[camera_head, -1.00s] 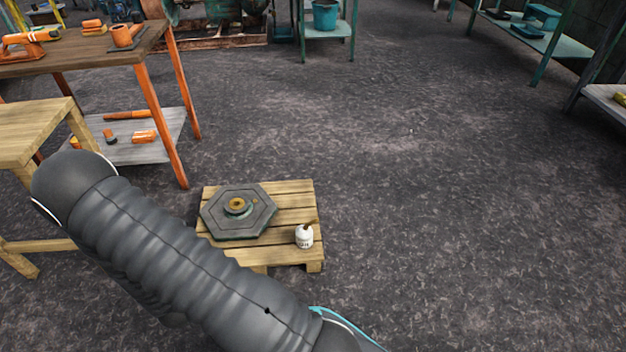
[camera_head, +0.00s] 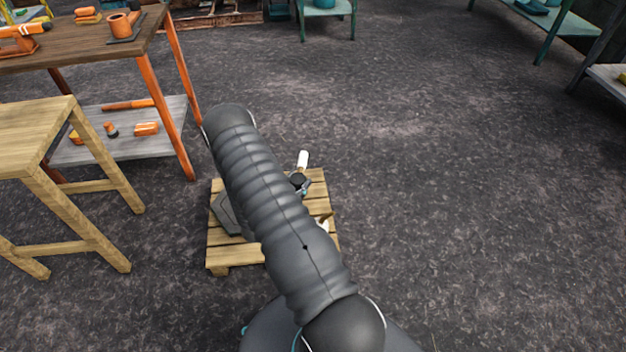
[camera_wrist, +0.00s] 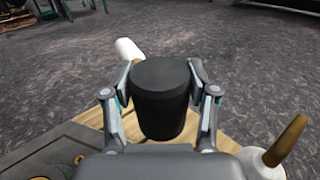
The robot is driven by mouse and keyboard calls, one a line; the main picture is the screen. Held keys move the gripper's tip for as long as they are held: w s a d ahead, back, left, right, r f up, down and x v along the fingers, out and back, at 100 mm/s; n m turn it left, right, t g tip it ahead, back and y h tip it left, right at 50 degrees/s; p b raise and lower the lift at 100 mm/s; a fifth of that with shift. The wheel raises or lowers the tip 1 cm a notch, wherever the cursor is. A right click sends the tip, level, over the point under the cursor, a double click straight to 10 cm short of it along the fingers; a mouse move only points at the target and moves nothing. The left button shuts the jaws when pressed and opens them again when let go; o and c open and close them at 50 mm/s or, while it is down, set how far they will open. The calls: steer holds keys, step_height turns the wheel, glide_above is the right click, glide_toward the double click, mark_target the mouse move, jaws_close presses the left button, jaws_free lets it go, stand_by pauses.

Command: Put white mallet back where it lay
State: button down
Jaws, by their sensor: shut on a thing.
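My gripper (camera_wrist: 162,78) is shut on the white mallet, with a finger on each side of its black cylindrical part (camera_wrist: 160,105). A white part of the mallet (camera_wrist: 128,50) sticks out beyond the fingers in the wrist view. In the head view the white end of the mallet (camera_head: 303,159) shows past my gripper (camera_head: 299,183), over the far right part of the wooden pallet (camera_head: 225,257). I cannot tell from these views how high the mallet is above the pallet. My arm hides much of the pallet.
A dark hexagonal plate (camera_head: 226,216) lies on the pallet, partly hidden. A white pot with a brush (camera_wrist: 262,163) stands near the pallet's right edge. A wooden stand (camera_head: 35,120) and an orange-legged table (camera_head: 90,52) are on the left. Floor to the right is clear.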

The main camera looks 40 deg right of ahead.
steer(key=shift+s+d+f+m+g+h+b, duration=0.1)
steer(key=shift+s+d+f+m+g+b, duration=0.35)
steer(key=shift+f, duration=0.95)
steer(key=shift+s+d+f+m+g+h+b, duration=0.15)
steer(key=shift+s+d+f+g+b, duration=0.25)
steer(key=shift+d+f+b, duration=0.55)
steer(key=shift+s+d+f+m+g+h+b, duration=0.1)
steer(key=shift+s+d+f+m+g+b, duration=0.5)
steer(key=shift+f, duration=1.25)
steer(key=shift+w+d+f+n+t, duration=0.15)
steer(key=shift+f+n+t, duration=0.15)
steer(key=shift+f, duration=0.3)
steer(key=shift+c, duration=1.2)
jaws_free()
steer(key=a, duration=0.4)
steer(key=s+a, duration=0.1)
steer(key=a, duration=0.3)
steer(key=s+a, duration=0.1)
steer(key=a, duration=0.3)
